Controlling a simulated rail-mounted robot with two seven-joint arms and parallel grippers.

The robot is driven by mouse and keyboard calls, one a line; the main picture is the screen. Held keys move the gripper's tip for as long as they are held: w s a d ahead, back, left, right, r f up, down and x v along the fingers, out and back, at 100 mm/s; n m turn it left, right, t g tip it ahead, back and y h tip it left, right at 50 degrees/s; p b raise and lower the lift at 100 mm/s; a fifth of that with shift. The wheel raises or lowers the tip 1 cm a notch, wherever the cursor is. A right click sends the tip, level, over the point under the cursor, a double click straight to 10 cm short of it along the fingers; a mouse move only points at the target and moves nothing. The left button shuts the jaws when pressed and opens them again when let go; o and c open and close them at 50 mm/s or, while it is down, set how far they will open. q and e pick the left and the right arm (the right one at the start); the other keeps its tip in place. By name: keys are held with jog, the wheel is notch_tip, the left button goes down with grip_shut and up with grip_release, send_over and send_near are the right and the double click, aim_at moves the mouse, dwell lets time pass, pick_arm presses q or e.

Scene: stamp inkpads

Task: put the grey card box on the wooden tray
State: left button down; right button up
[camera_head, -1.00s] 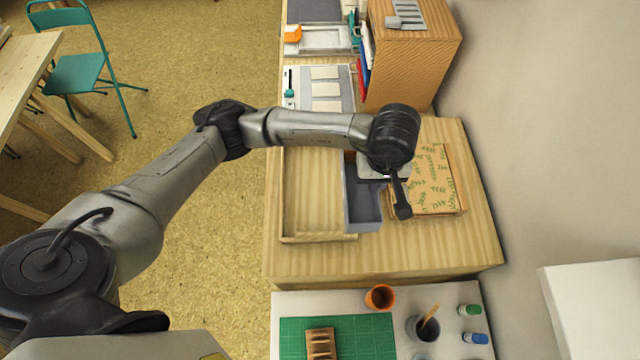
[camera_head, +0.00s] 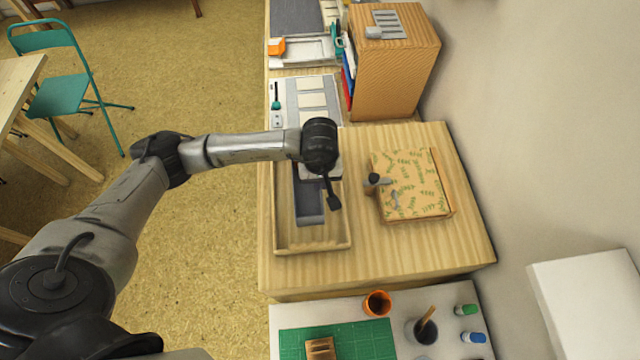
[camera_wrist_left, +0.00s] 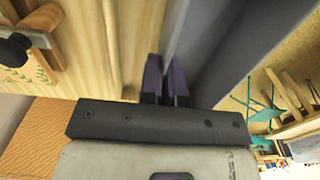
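The grey card box (camera_head: 309,207) is a long, open-topped box. In the head view it appears within the outline of the wooden tray (camera_head: 345,244), lengthwise along it; whether it touches the tray floor I cannot tell. My left gripper (camera_head: 324,178) is over the box's far part, and my arm hides that end. In the left wrist view, the two dark fingers of the left gripper (camera_wrist_left: 166,82) straddle a grey wall of the card box (camera_wrist_left: 205,40), closed on it. My right gripper is not in view.
A wooden cabinet (camera_head: 392,75) stands behind. In front, a lower white surface holds a green mat (camera_head: 358,338) and an orange pot (camera_head: 377,303).

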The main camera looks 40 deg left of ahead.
pick_arm(q)
notch_tip(320, 180, down, 3)
jog(key=shift+s, duration=0.1)
jog(key=shift+f, duration=0.15)
jog(key=shift+f, duration=0.1)
jog(key=c, duration=1.3)
grip_release()
jog(key=shift+c, duration=0.2)
jog(key=shift+r, duration=0.3)
notch_tip(320, 180, up, 12)
jog(key=shift+f, duration=0.1)
